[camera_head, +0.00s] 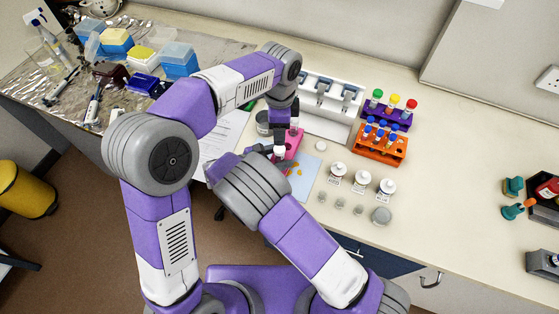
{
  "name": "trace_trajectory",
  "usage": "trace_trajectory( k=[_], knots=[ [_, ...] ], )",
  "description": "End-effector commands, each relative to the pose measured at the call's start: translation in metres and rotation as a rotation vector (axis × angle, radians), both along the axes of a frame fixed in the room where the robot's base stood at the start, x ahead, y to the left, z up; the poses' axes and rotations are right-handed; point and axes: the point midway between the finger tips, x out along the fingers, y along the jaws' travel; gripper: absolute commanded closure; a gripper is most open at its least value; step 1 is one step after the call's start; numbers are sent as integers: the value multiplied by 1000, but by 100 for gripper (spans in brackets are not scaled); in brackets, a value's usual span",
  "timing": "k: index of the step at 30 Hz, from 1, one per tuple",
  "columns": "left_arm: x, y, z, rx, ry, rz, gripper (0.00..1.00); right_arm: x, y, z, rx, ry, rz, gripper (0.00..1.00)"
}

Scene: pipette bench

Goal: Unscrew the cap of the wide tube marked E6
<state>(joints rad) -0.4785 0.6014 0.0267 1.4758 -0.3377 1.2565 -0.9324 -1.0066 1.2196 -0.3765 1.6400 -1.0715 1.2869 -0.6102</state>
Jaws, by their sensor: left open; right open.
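A small pink rack (293,144) stands mid-bench at the edge of a light blue mat, partly hidden by my arms. A tube with a white cap (279,152) shows at its front left; any marking is too small to read, so I cannot tell if it is E6. My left gripper (286,132) points down just above the rack, open, with its fingers partly hidden. My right gripper (268,151) is lower, beside the white-capped tube at the rack's left, open and largely hidden by its own wrist. I cannot tell whether either touches a tube.
Orange (381,153) and purple (399,122) tube racks stand to the right. White bottles (362,180) and small lids stand in front of them. A white pipette stand (319,118) is behind. Tip boxes (179,60) crowd foil at left.

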Motion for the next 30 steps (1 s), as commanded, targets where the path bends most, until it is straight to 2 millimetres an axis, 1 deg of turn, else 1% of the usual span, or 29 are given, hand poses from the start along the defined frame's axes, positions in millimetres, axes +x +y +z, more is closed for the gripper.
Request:
trace_trajectory(
  k=[7, 8, 19, 26, 30],
  knots=[
    [0, 0, 0, 0, 0, 0, 44, 1, -1, -1, 0, 0, 0, 41],
    [0, 0, 0, 0, 0, 0, 44, 1, -1, -1, 0, 0, 0, 42],
    [0, 0, 0, 0, 0, 0, 44, 0, -1, 0, 0, 0, 0, 99],
    [0, 0, 0, 0, 0, -3, 44, 1, -1, 0, 0, -1, 0, 100],
    [0, 0, 0, 0, 1, -66, 44, 1, -1, 0, 0, -1, 0, 100]
  ],
)
